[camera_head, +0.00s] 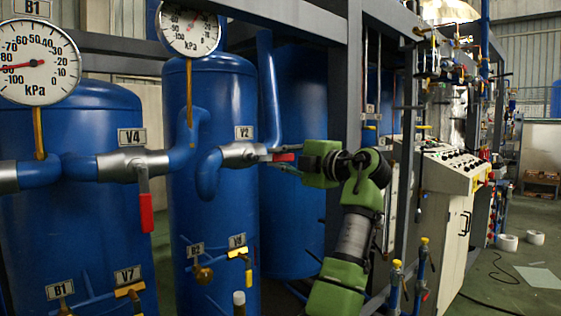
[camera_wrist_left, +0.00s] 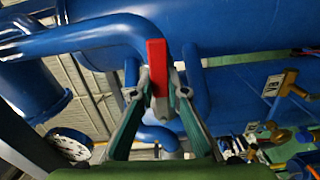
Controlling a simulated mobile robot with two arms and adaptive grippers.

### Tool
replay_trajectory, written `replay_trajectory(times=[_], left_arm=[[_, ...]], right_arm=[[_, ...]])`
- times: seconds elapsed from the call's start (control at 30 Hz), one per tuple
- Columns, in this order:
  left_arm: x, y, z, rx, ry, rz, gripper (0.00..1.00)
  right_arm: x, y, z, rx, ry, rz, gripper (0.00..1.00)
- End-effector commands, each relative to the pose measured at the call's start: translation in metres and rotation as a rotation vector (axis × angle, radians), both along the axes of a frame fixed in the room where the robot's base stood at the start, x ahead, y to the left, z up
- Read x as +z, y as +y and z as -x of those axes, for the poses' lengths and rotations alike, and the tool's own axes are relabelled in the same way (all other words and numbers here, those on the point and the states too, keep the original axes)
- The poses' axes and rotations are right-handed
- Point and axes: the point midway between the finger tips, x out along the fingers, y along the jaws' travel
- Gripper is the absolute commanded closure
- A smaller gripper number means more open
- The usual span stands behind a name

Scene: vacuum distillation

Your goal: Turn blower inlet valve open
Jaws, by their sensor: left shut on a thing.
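The valve labelled V2 (camera_head: 240,154) is a grey body on a blue pipe in front of the middle blue tank. Its lever with a red grip (camera_head: 284,157) points right, roughly level and in line with the valve body. My left gripper (camera_head: 278,161) comes from the right and is shut on this lever. In the left wrist view, the red grip (camera_wrist_left: 156,62) stands between the two fingertips of the left gripper (camera_wrist_left: 159,88). The fingers partly hide the lever's lower part. No label reads "blower inlet". My right gripper is not in view.
The valve V4 (camera_head: 130,164) at left has a red lever (camera_head: 146,212) hanging down. Two pressure gauges (camera_head: 38,62) (camera_head: 190,30) sit above. A grey frame post (camera_head: 354,80) stands close behind my arm. A white control cabinet (camera_head: 448,220) is at right; open floor lies beyond it.

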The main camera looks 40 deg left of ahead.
Motion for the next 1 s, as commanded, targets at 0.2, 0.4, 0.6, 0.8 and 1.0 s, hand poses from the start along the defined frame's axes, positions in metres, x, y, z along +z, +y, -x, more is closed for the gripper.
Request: replay_trajectory(times=[0.2, 0.4, 0.6, 0.8, 1.0], left_arm=[[0.004, 0.001, 0.000, -0.002, -0.006, -0.005, 1.00], [0.004, 0.001, 0.000, -0.004, -0.006, -0.006, 0.83], [0.003, 0.001, 0.000, -0.002, -0.004, -0.004, 0.68], [0.001, -0.001, 0.000, -0.002, -0.004, -0.003, 0.68], [0.001, -0.022, 0.000, -0.005, -0.003, -0.001, 0.68]], right_arm=[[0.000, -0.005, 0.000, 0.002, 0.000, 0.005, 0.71], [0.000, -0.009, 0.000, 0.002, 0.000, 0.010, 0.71], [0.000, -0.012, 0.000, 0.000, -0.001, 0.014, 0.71], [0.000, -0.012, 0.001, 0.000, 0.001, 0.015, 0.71], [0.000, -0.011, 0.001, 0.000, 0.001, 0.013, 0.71]])
